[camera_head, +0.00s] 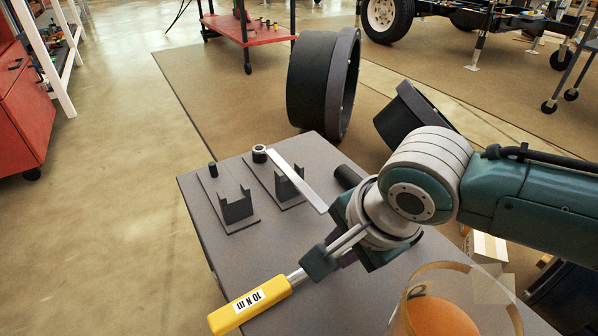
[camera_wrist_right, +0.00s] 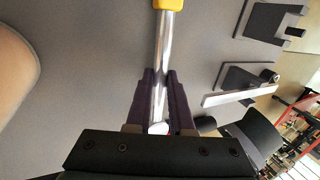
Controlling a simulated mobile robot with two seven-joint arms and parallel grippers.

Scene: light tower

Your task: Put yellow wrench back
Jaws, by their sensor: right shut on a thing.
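The yellow wrench (camera_head: 250,305) has a yellow handle labelled "10 N m" and a silver shaft. My right gripper (camera_head: 322,260) is shut on the shaft and holds it at the table's near side. In the right wrist view the shaft (camera_wrist_right: 165,45) runs between the dark fingers (camera_wrist_right: 162,100), with the handle's end at the top edge. An empty dark holder (camera_head: 236,207) with a peg stands at the table's left. A second holder (camera_head: 288,187) beside it carries a white-handled wrench (camera_head: 300,182). My left gripper is out of view.
The grey table (camera_head: 330,305) has bare room in front of the holders. A clear curved container with an orange thing (camera_head: 440,318) is at the near right. A dark cylinder lies by the table's back right edge, partly behind my arm. Large black rings (camera_head: 318,88) stand behind the table.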

